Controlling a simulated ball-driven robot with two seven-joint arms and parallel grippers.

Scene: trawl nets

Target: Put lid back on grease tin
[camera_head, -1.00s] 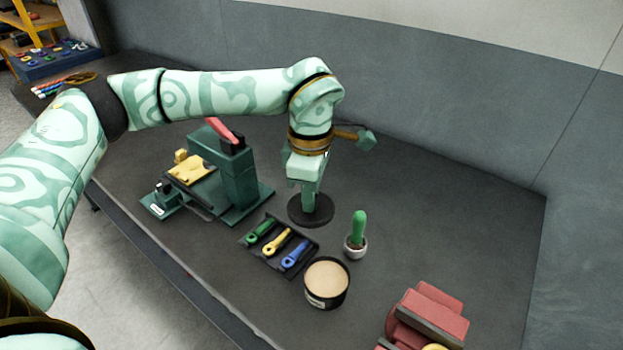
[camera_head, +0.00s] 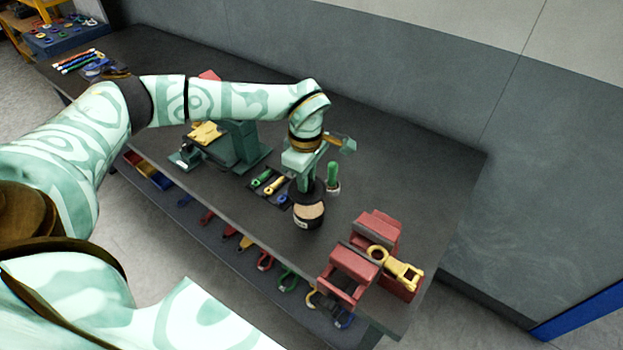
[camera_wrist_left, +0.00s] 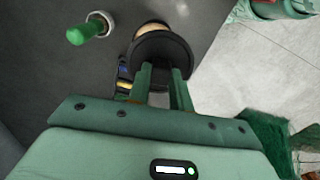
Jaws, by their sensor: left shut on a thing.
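The grease tin (camera_head: 308,219) is a round black tin with a pale label, open, with cream-coloured grease showing. It stands near the table's front edge, right of the tool tray. My left gripper (camera_head: 306,181) is shut on the black round lid (camera_head: 316,190) and holds it over the back part of the tin. In the left wrist view, the lid (camera_wrist_left: 165,51) sits at the fingertips (camera_wrist_left: 160,75), and a strip of cream grease in the tin (camera_wrist_left: 153,26) shows beyond its edge. The exact gap between them is hard to tell. My right gripper is out of view.
A red vise (camera_head: 356,262) with a yellow part is at right. A green machine (camera_head: 243,150) stands behind left.

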